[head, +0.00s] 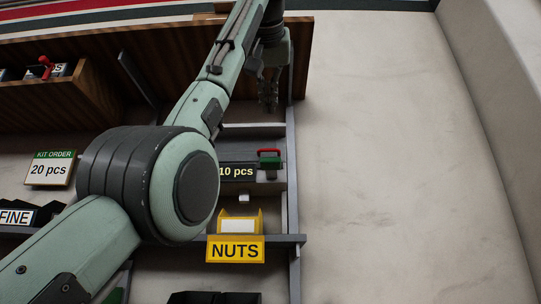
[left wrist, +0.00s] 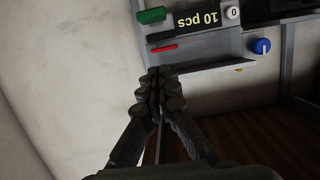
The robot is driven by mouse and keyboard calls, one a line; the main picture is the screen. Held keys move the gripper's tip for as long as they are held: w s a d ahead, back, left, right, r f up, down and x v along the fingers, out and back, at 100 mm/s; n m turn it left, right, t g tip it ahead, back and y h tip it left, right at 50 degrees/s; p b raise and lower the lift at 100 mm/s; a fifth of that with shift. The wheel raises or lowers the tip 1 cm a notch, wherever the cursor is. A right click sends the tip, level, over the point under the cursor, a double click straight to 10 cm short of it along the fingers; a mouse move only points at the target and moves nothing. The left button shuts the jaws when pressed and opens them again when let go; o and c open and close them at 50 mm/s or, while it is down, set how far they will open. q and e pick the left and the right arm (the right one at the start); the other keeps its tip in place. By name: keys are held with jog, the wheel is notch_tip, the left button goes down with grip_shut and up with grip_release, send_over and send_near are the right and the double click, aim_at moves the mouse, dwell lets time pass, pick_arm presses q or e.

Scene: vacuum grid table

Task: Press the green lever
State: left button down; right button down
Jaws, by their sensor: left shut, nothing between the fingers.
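The green lever (head: 270,162) is a small green block on the front of the grey dispenser, right of the "10 pcs" display (head: 237,172). A red bar (head: 268,151) sits just above it. My left gripper (head: 268,102) is shut and empty, above the red bar in the head view. In the left wrist view, which is turned over, the green lever (left wrist: 152,15) is at the top and the red bar (left wrist: 164,47) lies between it and my left fingertips (left wrist: 157,78). The gripper appears apart from both. My right gripper is not in view.
A yellow bin (head: 240,222) with a NUTS label (head: 235,249) stands below the dispenser. A blue knob (left wrist: 262,46) and a white button (left wrist: 232,12) show in the left wrist view. A wooden shelf (head: 45,95) is at the left. The bare wall on the right is clear.

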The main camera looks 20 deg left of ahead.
aim_at(271, 164)
pick_arm(q)
jog(key=shift+s+d+r, duration=0.1)
jog(key=shift+s, duration=0.15)
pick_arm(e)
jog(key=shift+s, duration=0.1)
pick_arm(q)
jog(key=shift+w, duration=0.1)
